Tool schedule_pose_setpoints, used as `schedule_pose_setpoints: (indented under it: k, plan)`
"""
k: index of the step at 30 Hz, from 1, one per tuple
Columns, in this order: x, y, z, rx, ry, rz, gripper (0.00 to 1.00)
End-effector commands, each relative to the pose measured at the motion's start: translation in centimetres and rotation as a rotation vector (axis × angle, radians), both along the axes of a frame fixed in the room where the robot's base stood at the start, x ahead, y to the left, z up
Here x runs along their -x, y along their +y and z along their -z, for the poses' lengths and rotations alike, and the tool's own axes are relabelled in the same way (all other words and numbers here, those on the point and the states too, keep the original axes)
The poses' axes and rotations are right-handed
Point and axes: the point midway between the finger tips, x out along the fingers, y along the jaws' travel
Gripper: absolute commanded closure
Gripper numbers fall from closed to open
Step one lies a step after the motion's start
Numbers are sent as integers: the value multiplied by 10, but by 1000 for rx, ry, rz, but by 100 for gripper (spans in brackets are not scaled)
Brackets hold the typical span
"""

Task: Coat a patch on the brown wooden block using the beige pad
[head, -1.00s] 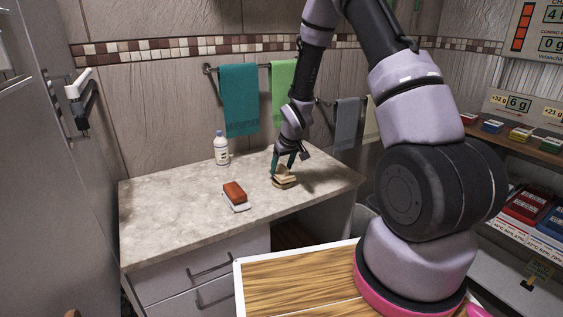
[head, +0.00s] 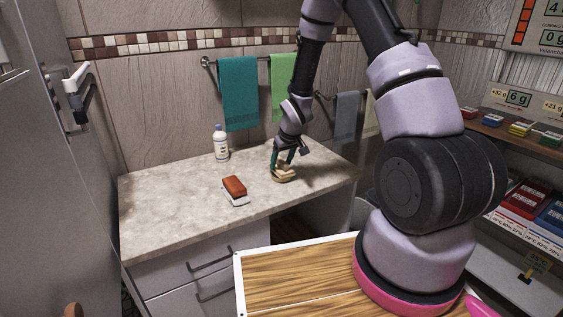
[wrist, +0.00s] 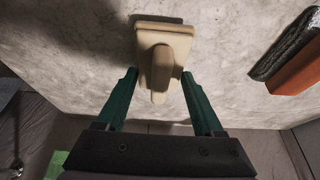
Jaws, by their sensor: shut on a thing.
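My gripper (wrist: 160,83) is shut on the beige pad (wrist: 162,32), with one green finger on each side of its narrow raised grip. In the head view the pad (head: 284,175) is at the right part of the stone counter, low at its surface; I cannot tell whether it touches. A reddish-brown block (head: 234,185), the only brown block I make out, lies on a pale layer left of the gripper. In the wrist view this block (wrist: 298,74) is at the right edge, beside a dark grey layer, apart from the pad. I cannot tell if it is wood.
The stone counter (head: 165,205) is mostly bare. A white bottle (head: 221,146) stands at its back, near the wall. Teal (head: 239,95) and green (head: 283,90) towels hang behind. A shelf with boxes (head: 525,200) is at the right.

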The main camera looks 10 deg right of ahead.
Motion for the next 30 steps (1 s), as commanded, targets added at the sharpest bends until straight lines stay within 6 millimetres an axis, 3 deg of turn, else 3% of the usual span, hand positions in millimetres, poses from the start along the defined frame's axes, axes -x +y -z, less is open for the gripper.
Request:
schedule_pose_setpoints:
  k: [30]
  plan:
    - [0,0,8,0,0,0,75]
